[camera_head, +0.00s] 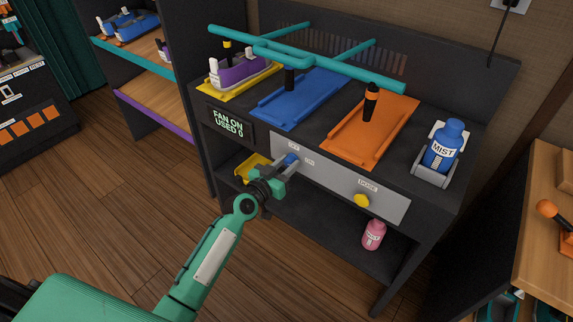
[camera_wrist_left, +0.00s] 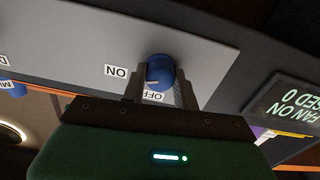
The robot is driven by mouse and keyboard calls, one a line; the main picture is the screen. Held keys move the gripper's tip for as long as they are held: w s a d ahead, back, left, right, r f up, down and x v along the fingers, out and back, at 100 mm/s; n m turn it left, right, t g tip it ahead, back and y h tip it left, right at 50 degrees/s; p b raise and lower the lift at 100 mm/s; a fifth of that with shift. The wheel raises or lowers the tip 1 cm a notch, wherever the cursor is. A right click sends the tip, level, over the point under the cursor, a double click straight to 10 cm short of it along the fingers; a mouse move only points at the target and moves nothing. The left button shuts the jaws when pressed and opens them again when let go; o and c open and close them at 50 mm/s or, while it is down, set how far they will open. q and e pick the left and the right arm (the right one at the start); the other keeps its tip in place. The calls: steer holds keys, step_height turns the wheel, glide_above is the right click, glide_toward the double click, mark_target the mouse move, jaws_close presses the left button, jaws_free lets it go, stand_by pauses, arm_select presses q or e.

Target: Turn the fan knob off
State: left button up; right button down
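The blue fan knob (camera_head: 291,159) sits on the grey front panel of the dark workbench, beside small OFF and ON labels. In the left wrist view the knob (camera_wrist_left: 159,72) has a white mark on its face. The ON label lies to its left and the OFF label just below it. My left gripper (camera_head: 284,167) is at the panel. In the left wrist view its two fingers (camera_wrist_left: 160,88) lie close against both sides of the knob, apparently shut on it. The display (camera_head: 227,122) reads FAN ON, USED 0. My right gripper is not in view.
A yellow knob (camera_head: 361,201) is farther right on the panel. Yellow, blue (camera_head: 303,98) and orange (camera_head: 369,134) trays and a blue MIST bottle (camera_head: 443,148) are on top. A pink bottle (camera_head: 374,235) stands on the lower shelf. The floor at left is clear.

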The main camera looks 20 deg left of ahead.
arm_select(q)
steer(key=shift+n, duration=0.4)
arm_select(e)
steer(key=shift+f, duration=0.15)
arm_select(q)
steer(key=shift+n, duration=1.1)
steer(key=n, duration=0.2)
steer(key=shift+n+p, duration=0.3)
steer(key=shift+p, duration=0.1)
steer(key=n, duration=0.3)
steer(key=shift+n, duration=0.4)
steer(key=n+p, duration=0.1)
steer(key=n, duration=0.3)
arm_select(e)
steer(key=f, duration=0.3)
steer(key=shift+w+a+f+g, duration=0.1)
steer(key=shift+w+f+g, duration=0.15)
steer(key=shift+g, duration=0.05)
arm_select(q)
steer(key=shift+n, duration=0.4)
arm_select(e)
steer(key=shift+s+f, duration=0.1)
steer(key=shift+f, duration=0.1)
